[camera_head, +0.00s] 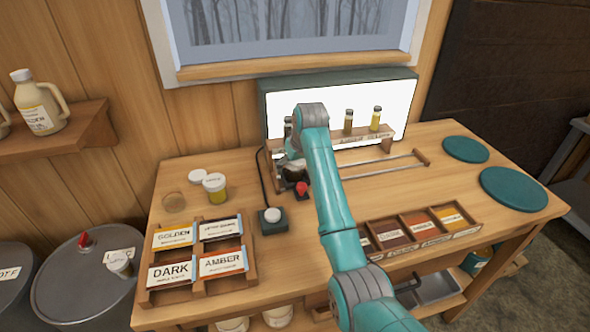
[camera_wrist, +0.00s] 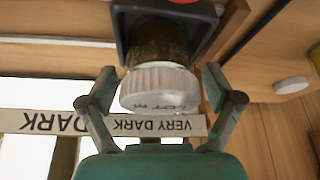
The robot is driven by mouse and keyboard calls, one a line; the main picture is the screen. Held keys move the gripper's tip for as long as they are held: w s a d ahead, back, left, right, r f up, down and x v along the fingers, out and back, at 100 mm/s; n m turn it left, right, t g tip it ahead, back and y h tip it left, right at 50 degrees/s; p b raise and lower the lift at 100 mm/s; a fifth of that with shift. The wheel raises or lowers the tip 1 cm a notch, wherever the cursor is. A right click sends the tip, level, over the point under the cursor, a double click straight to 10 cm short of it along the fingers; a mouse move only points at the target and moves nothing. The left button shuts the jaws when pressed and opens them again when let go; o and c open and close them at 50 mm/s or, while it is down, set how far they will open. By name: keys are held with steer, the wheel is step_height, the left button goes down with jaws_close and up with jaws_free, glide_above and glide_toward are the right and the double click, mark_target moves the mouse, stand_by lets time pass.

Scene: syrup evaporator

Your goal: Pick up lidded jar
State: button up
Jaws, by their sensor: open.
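In the wrist view, a lidded jar (camera_wrist: 157,88) with a white ribbed lid and dark brown glass sits in a dark holder (camera_wrist: 205,28). The lid bears lettering that reads partly as "LOT M". My gripper (camera_wrist: 158,74) is open, with one finger on each side of the lid. Gaps show between the fingers and the lid. In the head view, my arm covers most of the gripper and this jar, near a red knob (camera_head: 301,188).
Label trays (camera_head: 197,265) lie in front. A backlit panel (camera_head: 290,100) stands behind a rack (camera_head: 385,143) with small bottles. Round teal mats (camera_head: 515,187) lie at right.

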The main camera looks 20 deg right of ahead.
steer(key=c, duration=1.5)
